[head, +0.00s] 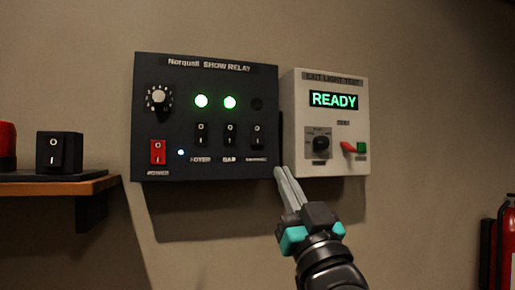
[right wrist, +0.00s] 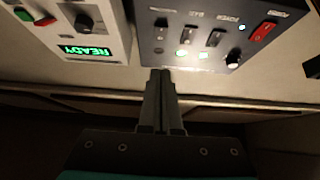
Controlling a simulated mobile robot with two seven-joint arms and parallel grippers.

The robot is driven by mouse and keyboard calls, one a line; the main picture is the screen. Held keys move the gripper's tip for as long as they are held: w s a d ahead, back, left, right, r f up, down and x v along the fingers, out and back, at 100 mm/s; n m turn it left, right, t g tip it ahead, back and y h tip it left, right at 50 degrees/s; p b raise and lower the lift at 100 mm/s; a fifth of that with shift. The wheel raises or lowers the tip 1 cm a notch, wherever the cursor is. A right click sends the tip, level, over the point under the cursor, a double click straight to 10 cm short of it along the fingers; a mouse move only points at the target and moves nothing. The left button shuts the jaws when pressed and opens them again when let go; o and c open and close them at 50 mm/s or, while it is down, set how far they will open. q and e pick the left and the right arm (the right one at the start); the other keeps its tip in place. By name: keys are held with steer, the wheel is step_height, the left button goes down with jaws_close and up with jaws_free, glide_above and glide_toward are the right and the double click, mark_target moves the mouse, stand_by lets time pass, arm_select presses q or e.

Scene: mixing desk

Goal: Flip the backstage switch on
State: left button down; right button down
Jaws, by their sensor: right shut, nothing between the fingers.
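The black show relay panel (head: 205,75) is on the wall. It has three black rocker switches in a row, the left two labelled foyer and bar. The third switch (head: 258,136) has a longer label too blurred to read; the lamp (head: 257,104) above it is dark. The lamps over foyer (head: 201,101) and bar (head: 230,102) glow green. My right gripper (head: 281,170) is shut and empty, its tips by the panel's lower right corner, below and right of the third switch. The third switch also shows in the right wrist view (right wrist: 161,28), beyond the fingertips. My left gripper is out of view.
A white exit light test box (head: 295,125) reading READY is close on the panel's right, with a knob and red lever. The panel also has a red power switch (head: 158,152) and a dial (head: 158,97). A wooden shelf (head: 60,188) is left; fire extinguisher (head: 506,240) lower right.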

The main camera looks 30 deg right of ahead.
steer(key=p, duration=0.3)
glide_toward(258, 138)
step_height(258, 138, up, 4)
steer(key=w, duration=0.2)
steer(key=w+p, duration=0.1)
steer(key=shift+d, duration=0.3)
steer(key=shift+w+d, duration=0.15)
steer(key=shift+w, duration=0.55)
steer(key=shift+w+f, duration=0.1)
